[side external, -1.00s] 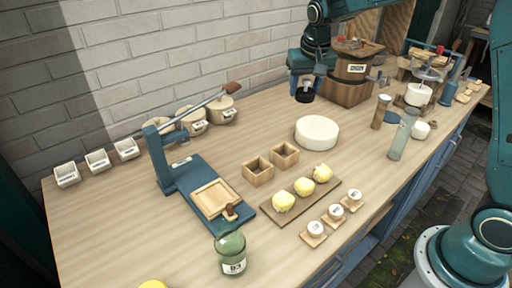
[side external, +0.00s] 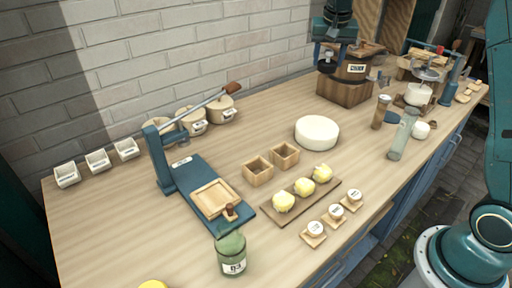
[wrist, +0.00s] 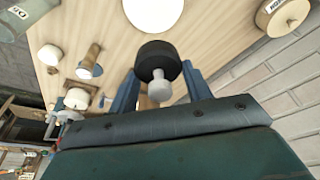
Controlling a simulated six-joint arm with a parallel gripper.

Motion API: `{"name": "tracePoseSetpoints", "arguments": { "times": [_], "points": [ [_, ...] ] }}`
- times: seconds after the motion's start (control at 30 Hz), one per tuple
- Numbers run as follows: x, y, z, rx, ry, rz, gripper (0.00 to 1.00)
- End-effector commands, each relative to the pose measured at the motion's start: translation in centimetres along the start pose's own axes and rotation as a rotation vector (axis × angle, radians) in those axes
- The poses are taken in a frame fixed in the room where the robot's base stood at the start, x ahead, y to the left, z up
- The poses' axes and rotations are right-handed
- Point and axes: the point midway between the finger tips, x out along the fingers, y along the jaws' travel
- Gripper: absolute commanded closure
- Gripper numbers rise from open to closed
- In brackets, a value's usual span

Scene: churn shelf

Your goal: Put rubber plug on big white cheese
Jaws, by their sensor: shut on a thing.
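The big white cheese (side external: 317,132) is a wide white round lying on the wooden bench. In the wrist view part of the cheese (wrist: 152,10) shows at the top edge, past the plug. The rubber plug (wrist: 155,56) is a black disc with a grey knob. My gripper (wrist: 159,82) is shut on the plug's knob, one blue finger on each side. In the side view my gripper (side external: 327,56) holds the dark plug (side external: 326,67) in the air, behind and above the cheese, apart from it.
A wooden churn on a box (side external: 347,90) stands close to my gripper. Two small wooden boxes (side external: 258,171) and a board with yellow lumps (side external: 301,201) lie in front of the cheese. A blue press (side external: 205,190) stands left. Glass jars (side external: 403,135) stand right. The brick wall is behind.

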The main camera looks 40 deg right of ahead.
Motion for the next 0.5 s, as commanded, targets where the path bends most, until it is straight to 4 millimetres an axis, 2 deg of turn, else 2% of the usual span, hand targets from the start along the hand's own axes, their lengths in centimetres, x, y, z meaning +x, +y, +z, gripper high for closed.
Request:
{"name": "tracePoseSetpoints", "arguments": {
  "times": [0.5],
  "points": [
    [9.3,0.0,2.7,0.0,-0.004,0.002,0.74]
  ]
}}
